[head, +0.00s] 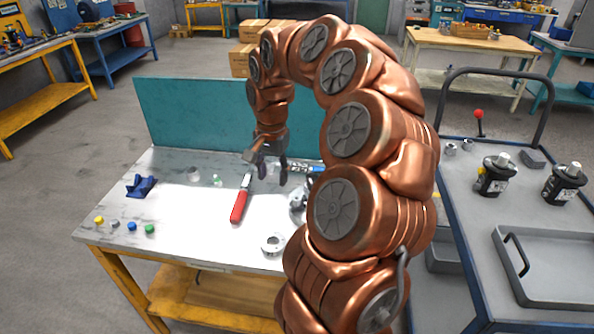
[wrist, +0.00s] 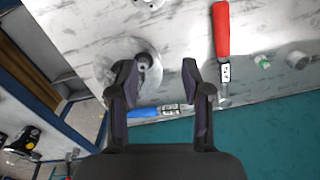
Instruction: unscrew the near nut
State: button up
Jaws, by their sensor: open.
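My gripper (head: 273,176) hangs above the worktable, fingers pointing down, open and empty. In the wrist view its two fingers (wrist: 159,72) are spread apart. A grey metal part, apparently the motor (head: 297,200), stands on the table to the right of my gripper, partly hidden by my arm. In the wrist view a round pale body with a dark-holed cylindrical end (wrist: 144,61) shows right beside the left finger, which partly covers it. I cannot tell whether they touch. I cannot pick out the near nut for certain.
A red-handled tool (head: 239,206) lies left of my gripper. A blue tool (wrist: 157,111) lies near the teal back panel (head: 190,115). A metal ring (head: 272,243) lies near the front edge. A blue cloth (head: 141,186) and several coloured caps are at left. A cart (head: 470,240) stands right.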

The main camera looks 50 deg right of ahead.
aim_at(297, 199)
jog(key=shift+s+d+f+m, duration=0.1)
jog(key=shift+d+f+m, duration=0.45)
jog(key=shift+d+f, duration=0.6)
jog(key=shift+s+d+f+m, duration=0.15)
jog(key=shift+d+f+m, duration=0.5)
jog(key=shift+d, duration=0.75)
jog(key=shift+s+d+f+m, duration=0.1)
jog(key=shift+d+f+m, duration=0.3)
jog(key=shift+d+f, duration=0.8)
jog(key=shift+d+f+b, duration=0.15)
jog(key=shift+f+b, duration=2)
jog(key=shift+f, duration=0.85)
jog(key=shift+b, duration=0.5)
grip_shut()
jog(key=shift+c, duration=1.2)
grip_release()
jog(key=shift+s, duration=0.1)
